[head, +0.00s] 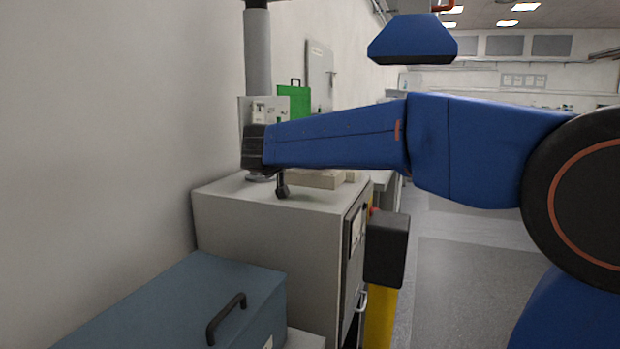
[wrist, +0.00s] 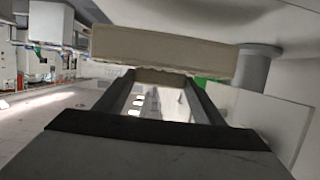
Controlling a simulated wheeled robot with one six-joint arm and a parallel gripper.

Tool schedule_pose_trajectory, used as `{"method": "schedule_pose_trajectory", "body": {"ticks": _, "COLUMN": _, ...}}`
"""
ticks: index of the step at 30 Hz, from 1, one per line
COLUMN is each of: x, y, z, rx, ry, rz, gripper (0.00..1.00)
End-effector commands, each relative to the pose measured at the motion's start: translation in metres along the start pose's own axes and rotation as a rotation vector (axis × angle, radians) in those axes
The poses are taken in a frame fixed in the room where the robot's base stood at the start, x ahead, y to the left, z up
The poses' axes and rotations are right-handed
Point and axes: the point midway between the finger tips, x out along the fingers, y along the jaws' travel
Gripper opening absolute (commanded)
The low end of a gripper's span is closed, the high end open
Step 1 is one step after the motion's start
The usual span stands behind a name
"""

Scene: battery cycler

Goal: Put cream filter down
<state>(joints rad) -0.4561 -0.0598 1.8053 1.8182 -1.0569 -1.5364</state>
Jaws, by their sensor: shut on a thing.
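The cream filter (wrist: 165,50) is a pale rectangular slab across the upper middle of the wrist view. My gripper (wrist: 160,79) is shut on it, its two dark fingers reaching up to the slab's near edge. In the head view, my blue forearm reaches left over a grey cabinet, and the gripper's fingers are hidden or unclear. A pale cream block (head: 318,180) shows below the forearm at the cabinet top. I cannot tell whether it is the held filter, nor whether the held filter touches a surface.
The grey cabinet (head: 270,222) has a bare front top. A grey vertical column (head: 258,55) and a green box (head: 294,101) stand behind my forearm. A blue-grey case with a black handle (head: 185,305) is in front. A black box on a yellow post (head: 387,250) stands right of the cabinet.

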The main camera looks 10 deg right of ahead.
Motion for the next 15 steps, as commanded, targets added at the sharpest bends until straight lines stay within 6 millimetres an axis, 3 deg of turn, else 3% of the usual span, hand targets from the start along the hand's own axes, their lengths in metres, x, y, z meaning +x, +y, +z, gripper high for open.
{"method": "schedule_pose_trajectory", "body": {"ticks": 12, "x": 0.011, "y": 0.001, "z": 0.037, "rx": -0.001, "ry": -0.001, "rz": 0.001, "gripper": 0.33}}
{"method": "schedule_pose_trajectory", "body": {"ticks": 15, "x": 0.012, "y": 0.000, "z": 0.039, "rx": 0.001, "ry": 0.000, "rz": 0.000, "gripper": 0.33}}
